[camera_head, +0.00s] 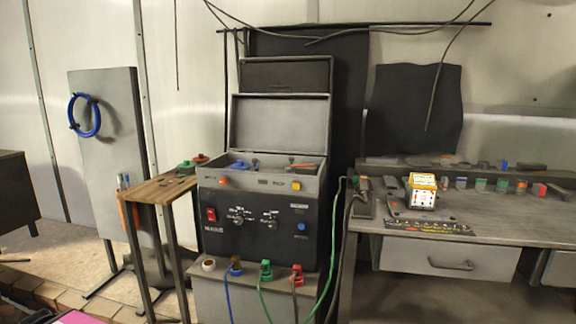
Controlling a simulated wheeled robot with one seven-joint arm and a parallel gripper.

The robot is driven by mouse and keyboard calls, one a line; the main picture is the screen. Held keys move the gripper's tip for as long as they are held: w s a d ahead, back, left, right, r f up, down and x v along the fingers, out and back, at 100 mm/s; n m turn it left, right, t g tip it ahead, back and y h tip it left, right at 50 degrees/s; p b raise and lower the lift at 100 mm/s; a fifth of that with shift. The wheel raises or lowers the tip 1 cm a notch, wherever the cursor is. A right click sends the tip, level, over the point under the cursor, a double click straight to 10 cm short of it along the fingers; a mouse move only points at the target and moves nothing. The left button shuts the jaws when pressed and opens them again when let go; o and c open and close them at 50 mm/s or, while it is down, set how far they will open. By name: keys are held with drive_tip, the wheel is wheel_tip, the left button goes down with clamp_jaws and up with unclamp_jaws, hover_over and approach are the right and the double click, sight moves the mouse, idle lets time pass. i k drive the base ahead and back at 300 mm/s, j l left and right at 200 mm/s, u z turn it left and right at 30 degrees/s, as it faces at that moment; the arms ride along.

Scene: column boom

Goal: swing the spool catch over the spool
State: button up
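A dark machine (262,232) with a red switch, knobs and an orange and a yellow button on its front stands in the middle of the camera_head view. Its grey lid (280,122) stands open, and small coloured parts (255,163) show in the open top. I cannot make out which part is the spool or the spool catch at this size; the front wall hides the lower inside. My gripper is not in view.
A narrow wooden-topped table (158,188) stands left of the machine. Coloured plugs with cables (266,268) sit on the ledge in front. A workbench (480,240) with a yellow-and-white device (423,191) is at right. A grey panel (112,150) bears a blue coil (84,115).

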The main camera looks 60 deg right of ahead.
sight(254, 161)
drive_tip(key=z, duration=1.9)
drive_tip(key=k+l+z, duration=0.15)
drive_tip(key=z, duration=0.25)
